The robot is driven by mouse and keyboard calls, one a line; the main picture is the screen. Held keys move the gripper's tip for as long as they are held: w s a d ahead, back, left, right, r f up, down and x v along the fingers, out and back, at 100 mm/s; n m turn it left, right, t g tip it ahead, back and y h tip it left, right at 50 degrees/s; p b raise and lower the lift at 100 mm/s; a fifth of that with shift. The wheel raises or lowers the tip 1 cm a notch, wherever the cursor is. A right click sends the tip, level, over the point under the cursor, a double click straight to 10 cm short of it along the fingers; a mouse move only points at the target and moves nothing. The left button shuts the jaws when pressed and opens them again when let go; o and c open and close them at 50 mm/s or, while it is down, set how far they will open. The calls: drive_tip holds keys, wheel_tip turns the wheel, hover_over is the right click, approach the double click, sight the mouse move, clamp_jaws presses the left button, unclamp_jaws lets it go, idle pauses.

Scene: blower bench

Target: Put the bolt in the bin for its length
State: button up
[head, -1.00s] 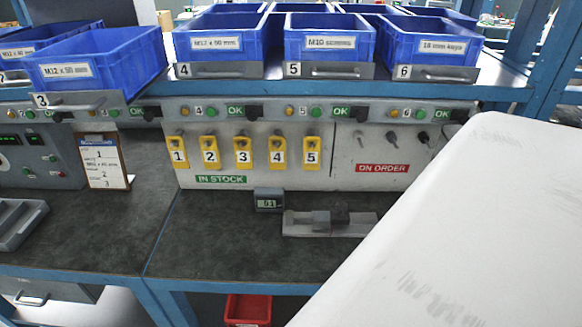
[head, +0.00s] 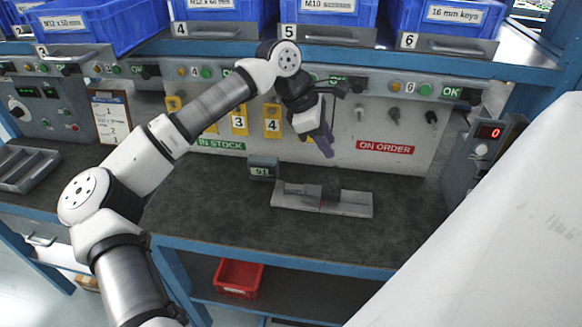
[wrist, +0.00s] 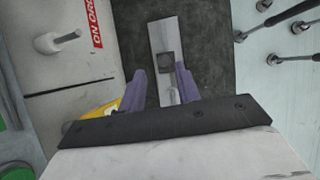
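My gripper (head: 325,143) hangs above the bench in front of the tag panel. In the wrist view my gripper (wrist: 162,92) has its purple fingers apart, with nothing between them. A grey measuring fixture (head: 350,207) with dark jaw blocks lies on the bench below; it also shows beyond the fingers in the wrist view (wrist: 165,38). I cannot make out a bolt on it. A small display (head: 262,168) beside it shows digits I cannot read surely. Blue bins stand above: M12 x 50 mm (head: 100,25), M12 x 60 mm (head: 262,14), M10 screws (head: 362,12), 16 mm keys (head: 490,18).
Yellow numbered tags (head: 272,121) hang on the panel, partly behind my arm. A clipboard (head: 110,117) stands at left, near a grey tray (head: 28,168). A red bin (head: 238,279) is on the lower shelf. A box with a red 0 display (head: 489,132) stands at right.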

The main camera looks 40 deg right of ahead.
sight(292, 190)
drive_tip(key=w+a+f+t+y, duration=0.3)
drive_tip(key=w+a+f+y, duration=0.15)
drive_tip(key=w+f, duration=0.2)
drive_tip(key=f+b, duration=0.2)
drive_tip(key=f, duration=0.1)
drive_tip(key=f+b, duration=0.2)
drive_tip(key=f, duration=0.1)
drive_tip(key=f+b, duration=0.2)
drive_tip(key=f, duration=0.1)
drive_tip(key=shift+d+f+b, duration=0.3)
drive_tip(key=shift+d, duration=0.1)
drive_tip(key=shift+c, duration=0.3)
clamp_jaws()
wheel_tip(292, 190, up, 7)
drive_tip(key=p, duration=0.4)
drive_tip(key=shift+r+p, duration=0.15)
drive_tip(key=shift+p, duration=0.25)
